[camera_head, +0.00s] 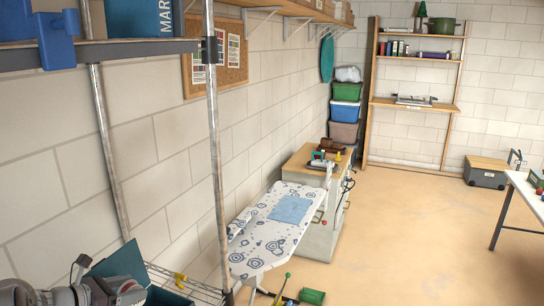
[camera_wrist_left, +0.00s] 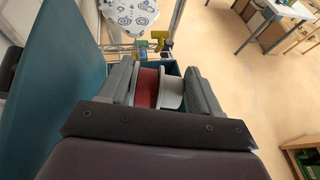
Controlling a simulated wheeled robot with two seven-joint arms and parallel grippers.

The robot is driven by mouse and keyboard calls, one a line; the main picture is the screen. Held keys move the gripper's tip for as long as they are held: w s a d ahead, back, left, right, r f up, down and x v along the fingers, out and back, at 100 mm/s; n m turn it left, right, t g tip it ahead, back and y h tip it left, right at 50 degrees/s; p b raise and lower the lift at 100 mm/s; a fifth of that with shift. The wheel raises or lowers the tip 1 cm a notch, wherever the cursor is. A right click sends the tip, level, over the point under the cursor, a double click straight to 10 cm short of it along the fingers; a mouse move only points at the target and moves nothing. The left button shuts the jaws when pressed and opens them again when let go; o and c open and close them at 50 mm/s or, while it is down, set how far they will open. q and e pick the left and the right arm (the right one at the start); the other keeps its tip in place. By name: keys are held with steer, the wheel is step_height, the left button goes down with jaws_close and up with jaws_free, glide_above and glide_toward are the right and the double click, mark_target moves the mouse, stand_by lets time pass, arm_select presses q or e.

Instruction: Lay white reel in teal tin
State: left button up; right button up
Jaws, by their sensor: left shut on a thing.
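My left gripper (camera_wrist_left: 162,84) is shut on the white reel (camera_wrist_left: 172,92), which has a dark red band on its left side in the left wrist view. In the head view my left gripper (camera_head: 122,292) is at the bottom left; the reel cannot be made out clearly there. The teal tin (camera_head: 165,297) is beside and below the gripper, with a raised teal panel, seemingly its lid (camera_head: 118,264). In the left wrist view a bit of the tin (camera_wrist_left: 175,68) shows beyond the reel; the fingers hide most of it. My right gripper is not in view.
A wire shelf (camera_head: 185,283) bears the tin, with a yellow item (camera_head: 180,279) near it. A metal post (camera_head: 216,160) stands to the right, and an upper shelf (camera_head: 100,52) overhangs. An ironing board (camera_head: 270,232) stands beyond. Open floor lies to the right.

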arm_select(q)
steer(key=shift+w+f, duration=0.2)
steer(key=shift+f, duration=0.1)
steer(key=f, duration=0.2)
steer(key=f+b, duration=0.1)
steer(key=f, duration=0.1)
steer(key=shift+s, duration=0.35)
steer(key=shift+w+f, duration=0.2)
steer(key=shift+f, duration=0.4)
steer(key=o, duration=0.7)
steer(key=shift+s+r, duration=0.1)
steer(key=o, duration=0.4)
steer(key=r+b, duration=0.1)
steer(key=r, duration=0.1)
steer(key=d+r+b, duration=0.1)
steer(key=r, duration=0.1)
steer(key=shift+d+r, duration=0.1)
steer(key=shift+r, duration=0.05)
steer(key=d+r+b, duration=0.2)
steer(key=d+r, duration=0.4)
steer(key=d, duration=0.4)
steer(key=shift+d+r+b, duration=0.25)
steer(key=shift+r+b, duration=0.05)
steer(key=shift+b, duration=0.1)
